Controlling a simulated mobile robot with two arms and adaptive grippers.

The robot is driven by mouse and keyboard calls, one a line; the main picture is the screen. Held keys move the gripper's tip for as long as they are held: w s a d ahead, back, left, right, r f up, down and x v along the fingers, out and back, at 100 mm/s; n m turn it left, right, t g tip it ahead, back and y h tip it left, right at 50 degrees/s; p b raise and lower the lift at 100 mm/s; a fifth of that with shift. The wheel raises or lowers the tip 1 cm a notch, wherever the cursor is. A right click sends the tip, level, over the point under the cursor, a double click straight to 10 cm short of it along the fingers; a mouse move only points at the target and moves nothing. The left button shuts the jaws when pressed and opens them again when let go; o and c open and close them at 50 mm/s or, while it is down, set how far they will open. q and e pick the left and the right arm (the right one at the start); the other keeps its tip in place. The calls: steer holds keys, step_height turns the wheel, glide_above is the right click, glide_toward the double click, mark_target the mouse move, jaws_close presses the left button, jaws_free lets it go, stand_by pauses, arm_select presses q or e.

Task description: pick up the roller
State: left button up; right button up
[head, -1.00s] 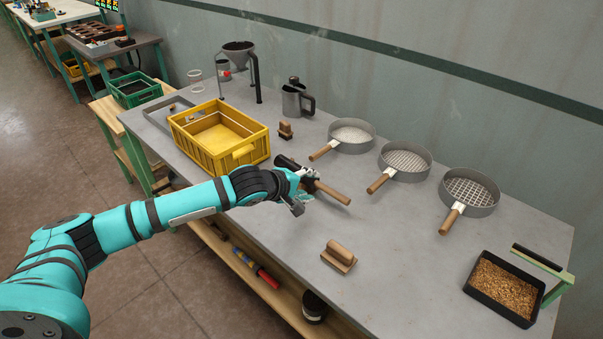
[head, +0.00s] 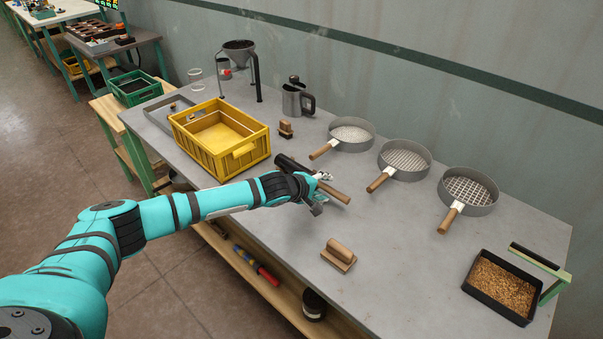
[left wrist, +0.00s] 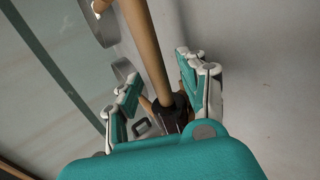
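The roller has a pale wooden handle (head: 334,193) and a dark cylinder (head: 285,163). It lies on the grey table, just right of the yellow crate. My left gripper (head: 321,190) is over the handle and hides the roller's middle. In the left wrist view the wooden handle (left wrist: 151,48) runs between the two fingers of the left gripper (left wrist: 158,72). The fingers are apart, with a gap on both sides of the handle. A dark collar (left wrist: 171,113) shows at the handle's near end. My right gripper is not in view.
The yellow crate (head: 187,146) stands left of the roller. Three round sieves with wooden handles (head: 405,160) lie to the right. A wooden block tool (head: 339,254) sits nearer the front edge. A black tray of grain (head: 470,287) is at the right. The table between is clear.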

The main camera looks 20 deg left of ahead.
arm_select(q)
jaws_close()
steer(key=shift+r, duration=0.1)
